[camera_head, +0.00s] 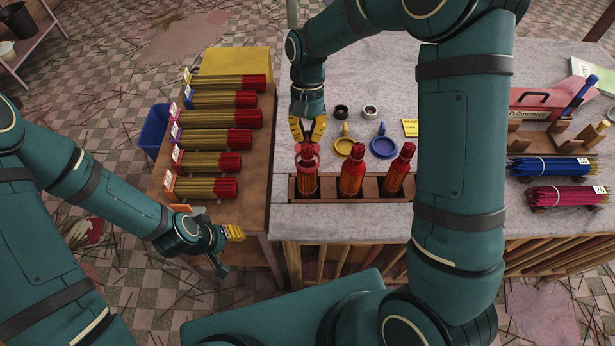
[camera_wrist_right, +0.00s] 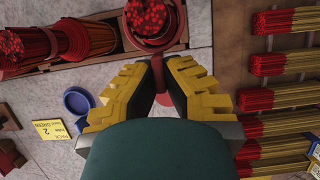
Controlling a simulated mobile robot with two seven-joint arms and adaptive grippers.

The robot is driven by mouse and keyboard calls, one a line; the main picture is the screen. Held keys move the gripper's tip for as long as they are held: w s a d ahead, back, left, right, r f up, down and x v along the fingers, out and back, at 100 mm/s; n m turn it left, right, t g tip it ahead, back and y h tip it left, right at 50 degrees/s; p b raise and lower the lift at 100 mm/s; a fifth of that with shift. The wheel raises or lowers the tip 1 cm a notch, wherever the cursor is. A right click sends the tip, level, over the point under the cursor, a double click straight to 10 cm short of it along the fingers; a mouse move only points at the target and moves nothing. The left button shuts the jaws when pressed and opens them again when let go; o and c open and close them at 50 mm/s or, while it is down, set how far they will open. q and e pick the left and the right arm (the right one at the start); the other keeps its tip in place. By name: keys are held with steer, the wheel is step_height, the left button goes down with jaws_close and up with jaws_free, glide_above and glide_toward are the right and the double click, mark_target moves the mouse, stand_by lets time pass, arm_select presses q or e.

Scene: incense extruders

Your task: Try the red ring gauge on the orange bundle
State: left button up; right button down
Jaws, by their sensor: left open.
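The red ring gauge (camera_wrist_right: 183,22) is at the top of the right wrist view, its handle between my right fingertips. My right gripper (camera_wrist_right: 160,66) is shut on that handle; it also shows in the head view (camera_head: 307,132). The ring appears around the red-tipped top of the leftmost bundle (camera_head: 307,182), which I take as the orange bundle; its sticks look orange-red and it stands upright in the wooden rack (camera_head: 330,188). How snugly the ring fits, I cannot tell. My left gripper (camera_head: 229,246) is open and empty, left of the table.
Two more red-tipped bundles (camera_head: 352,172) (camera_head: 398,172) stand in the rack. A yellow ring gauge (camera_head: 345,146) and a blue one (camera_head: 383,147) lie behind it. Several bundles (camera_head: 215,138) lie on the left side table. Blue and magenta bundles (camera_head: 548,167) lie at right.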

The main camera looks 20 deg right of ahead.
steer(key=shift+r+p, duration=3.5)
steer(key=shift+r, duration=1.15)
